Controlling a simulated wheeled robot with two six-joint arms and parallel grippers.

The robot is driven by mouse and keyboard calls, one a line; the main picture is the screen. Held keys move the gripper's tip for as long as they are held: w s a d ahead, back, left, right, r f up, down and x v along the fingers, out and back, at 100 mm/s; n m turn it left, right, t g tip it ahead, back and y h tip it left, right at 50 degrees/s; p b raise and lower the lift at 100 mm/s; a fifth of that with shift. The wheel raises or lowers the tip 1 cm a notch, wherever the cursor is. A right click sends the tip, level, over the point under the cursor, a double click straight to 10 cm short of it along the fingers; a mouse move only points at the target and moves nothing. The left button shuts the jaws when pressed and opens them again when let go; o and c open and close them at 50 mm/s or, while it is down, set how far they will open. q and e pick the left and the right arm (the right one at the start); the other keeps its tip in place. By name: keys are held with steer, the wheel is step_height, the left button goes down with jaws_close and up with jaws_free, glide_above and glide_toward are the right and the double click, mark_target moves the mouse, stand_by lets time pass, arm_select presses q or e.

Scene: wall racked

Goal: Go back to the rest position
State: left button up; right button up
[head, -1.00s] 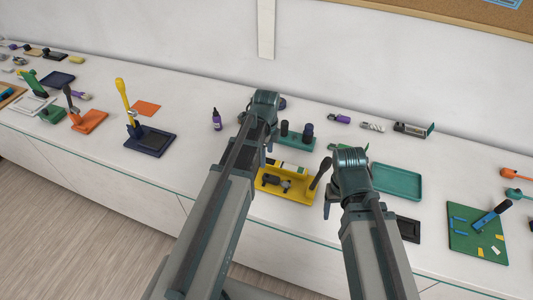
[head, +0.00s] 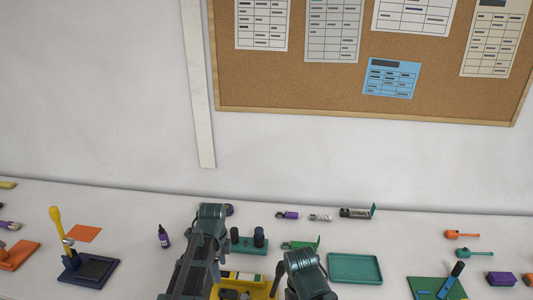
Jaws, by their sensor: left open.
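My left gripper (head: 217,272) is low in the head view, in front of a green block with dark round pieces (head: 250,240) and beside the yellow tray (head: 244,277). Its jaws are open, and I see nothing held between them. Its wrist partly hides the tray. My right gripper (head: 301,285) is at the bottom edge, right of the yellow tray; its fingers are mostly hidden by its own wrist, so I cannot tell whether they are open.
A dark blue stand with a yellow lever (head: 62,235) and a purple bottle (head: 163,237) stand left. A teal tray (head: 354,267) and a green board (head: 437,289) lie right. Small parts line the back. A cork board (head: 290,100) hangs on the wall.

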arm_select(q)
steer(key=s+d+f+n+b, duration=0.3)
steer(key=s+d+n, duration=0.1)
steer(key=s+d+f+n+b, duration=0.3)
steer(key=s+d+n, duration=0.2)
steer(key=s+d+f+n+y+b, duration=0.1)
steer(key=s+d+f+n+b, duration=0.2)
steer(key=s+d+f+n, duration=0.1)
steer(key=shift+s+d+f+n+b, duration=0.1)
steer(key=shift+s+d+n+b, duration=0.2)
steer(key=shift+s+b, duration=0.05)
arm_select(e)
step_height(320, 180, down, 10)
steer(key=shift+f, duration=0.15)
arm_select(q)
steer(key=shift+s+d+n, duration=0.15)
steer(key=shift+s+n, duration=0.05)
steer(key=shift+n, duration=0.1)
